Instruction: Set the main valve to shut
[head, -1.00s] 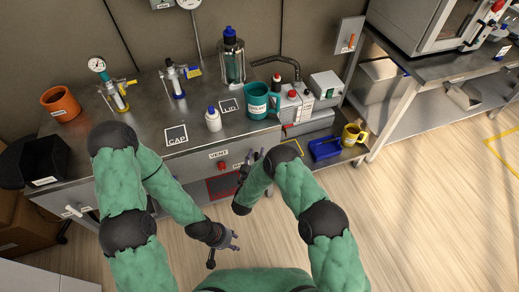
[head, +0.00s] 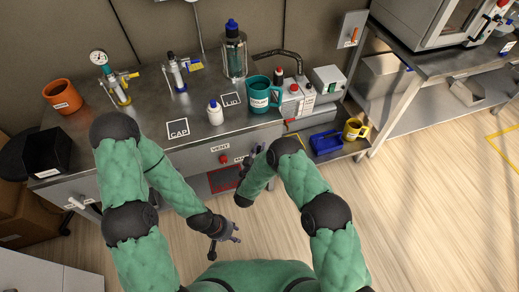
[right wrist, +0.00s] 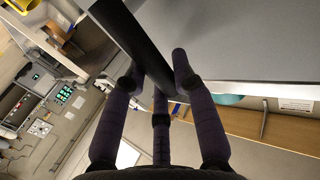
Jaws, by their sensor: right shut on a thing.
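The bench front carries a VENT label (head: 220,147) with a red knob (head: 223,159) below it. A partly covered label beginning "MA" (head: 239,159) is to its right. My right gripper (head: 248,163) is at the bench front beside that label. In the right wrist view, my right gripper (right wrist: 160,88) is shut on a dark bar (right wrist: 135,38), which I take to be the main valve's handle. The valve body and its position marks are hidden, so its setting cannot be read. My left gripper (head: 236,231) is open and empty, low in front of the bench.
The bench top holds a teal mug (head: 262,95), a white bottle (head: 214,113), a CAP card (head: 178,128) and an orange pot (head: 62,97). A low shelf at right holds a blue tray (head: 325,143) and a yellow mug (head: 355,130). The floor in front is clear.

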